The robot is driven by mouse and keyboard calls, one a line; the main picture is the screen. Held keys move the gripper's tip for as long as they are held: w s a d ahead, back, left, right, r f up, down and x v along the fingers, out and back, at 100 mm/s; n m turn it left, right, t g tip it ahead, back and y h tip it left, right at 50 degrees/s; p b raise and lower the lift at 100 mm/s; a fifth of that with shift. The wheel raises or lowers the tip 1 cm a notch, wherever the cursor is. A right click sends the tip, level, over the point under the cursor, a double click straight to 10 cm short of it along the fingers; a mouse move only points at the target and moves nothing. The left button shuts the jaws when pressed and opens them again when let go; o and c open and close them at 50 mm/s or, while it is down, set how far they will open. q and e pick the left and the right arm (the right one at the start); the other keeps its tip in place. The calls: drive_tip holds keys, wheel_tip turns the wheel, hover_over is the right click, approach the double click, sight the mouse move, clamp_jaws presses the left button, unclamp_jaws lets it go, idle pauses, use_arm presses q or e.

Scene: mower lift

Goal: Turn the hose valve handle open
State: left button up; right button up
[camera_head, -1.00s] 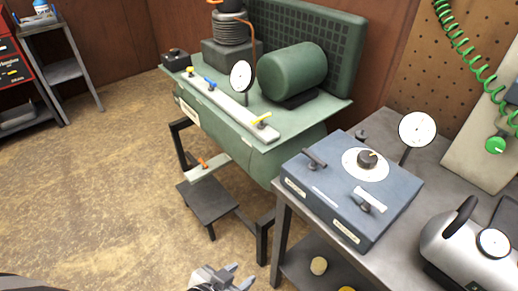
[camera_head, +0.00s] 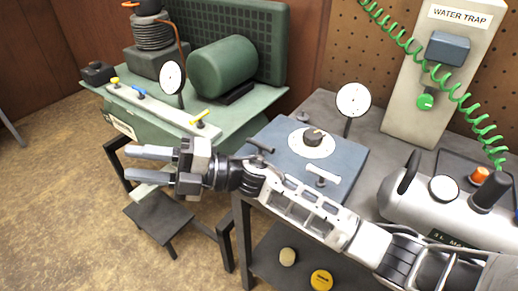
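Several small valve handles show, and I cannot tell which is the hose valve handle. A pale manifold bar (camera_head: 160,110) on the green compressor carries a yellow handle (camera_head: 202,117) at its near end, a blue handle (camera_head: 138,91) and another yellow handle (camera_head: 115,82). A blue-grey box (camera_head: 337,185) on the bench has dark lever handles (camera_head: 259,145) and a round knob (camera_head: 313,137). My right gripper (camera_head: 128,163) is open and empty, its fingers pointing left in front of the compressor, apart from the handles. It hides part of the lower pale bar. My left gripper is out of view.
The compressor (camera_head: 266,105) stands left of the grey bench (camera_head: 385,150). Dial gauges (camera_head: 353,100) rise from both. A silver tank (camera_head: 400,203) and a water trap panel (camera_head: 415,110) with a green coiled hose (camera_head: 466,105) are at right.

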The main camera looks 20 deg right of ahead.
drive_tip(key=a+n+g+h, duration=0.1)
drive_tip(key=n+g+h, duration=0.2)
drive_tip(key=n+g, duration=0.25)
wheel_tip(320, 180, up, 6)
drive_tip(key=n+t+h+b, duration=0.35)
drive_tip(key=n+h, duration=0.25)
drive_tip(key=h, duration=1.2)
hover_over(260, 148)
drive_tip(key=g, duration=0.1)
drive_tip(key=f, duration=1.5)
drive_tip(key=shift+w+d, duration=0.15)
drive_tip(key=shift+w, duration=0.2)
